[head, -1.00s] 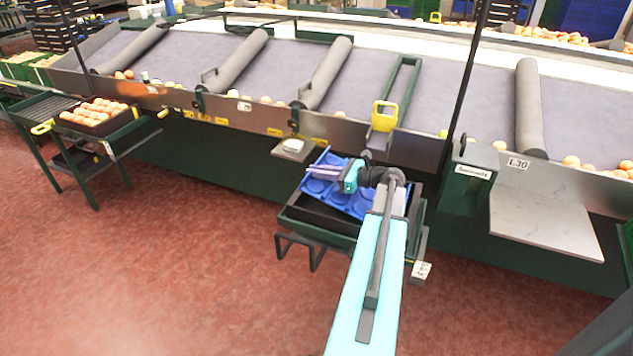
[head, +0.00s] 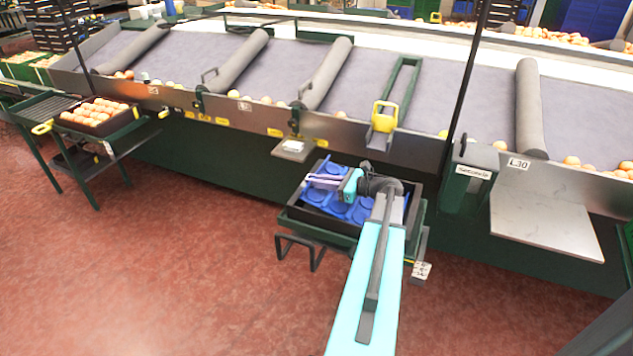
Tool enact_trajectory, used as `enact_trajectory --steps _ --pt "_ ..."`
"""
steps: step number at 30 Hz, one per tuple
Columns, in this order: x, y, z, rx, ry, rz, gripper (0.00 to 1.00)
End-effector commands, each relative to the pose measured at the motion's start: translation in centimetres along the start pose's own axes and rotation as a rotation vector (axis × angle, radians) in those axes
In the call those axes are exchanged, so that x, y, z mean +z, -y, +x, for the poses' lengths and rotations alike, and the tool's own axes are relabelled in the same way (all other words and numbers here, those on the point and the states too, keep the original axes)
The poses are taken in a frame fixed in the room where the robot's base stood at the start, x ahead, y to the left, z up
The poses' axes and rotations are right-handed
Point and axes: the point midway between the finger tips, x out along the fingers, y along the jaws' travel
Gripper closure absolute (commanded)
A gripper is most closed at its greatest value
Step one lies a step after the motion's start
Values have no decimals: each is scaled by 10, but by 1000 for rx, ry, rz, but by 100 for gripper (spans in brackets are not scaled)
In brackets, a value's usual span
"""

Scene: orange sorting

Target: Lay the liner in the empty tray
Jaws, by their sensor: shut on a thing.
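The blue liner (head: 328,219) with round cups lies inside the black tray (head: 306,218), low between its walls. The tray rests on a green stand below the conveyor's front edge. My gripper (head: 316,181) reaches over the tray from the right and is shut on the liner near its back left part. My wrist and arm hide the tray's right side and part of the liner. I cannot tell whether the liner lies flat on the tray's floor everywhere.
A small shelf (head: 294,150) with a white item is behind the tray. A grey side table (head: 545,222) and a green bin marked "Seconds" (head: 468,185) stand to the right. A cart with a full orange tray (head: 117,126) is at left. Red floor is clear in front.

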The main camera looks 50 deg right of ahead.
Motion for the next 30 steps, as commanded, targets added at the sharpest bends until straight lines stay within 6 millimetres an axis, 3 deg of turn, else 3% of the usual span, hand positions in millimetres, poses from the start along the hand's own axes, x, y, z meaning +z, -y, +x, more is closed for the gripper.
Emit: enact_trajectory --steps 1,4,17,23,30 --pt "0 0 0 0 0 0 85" --pt "0 0 0 0 0 0 69" --pt "0 0 -4 -1 0 0 69" --pt "0 0 -20 -2 0 1 69" --pt "0 1 -55 -3 0 1 69"
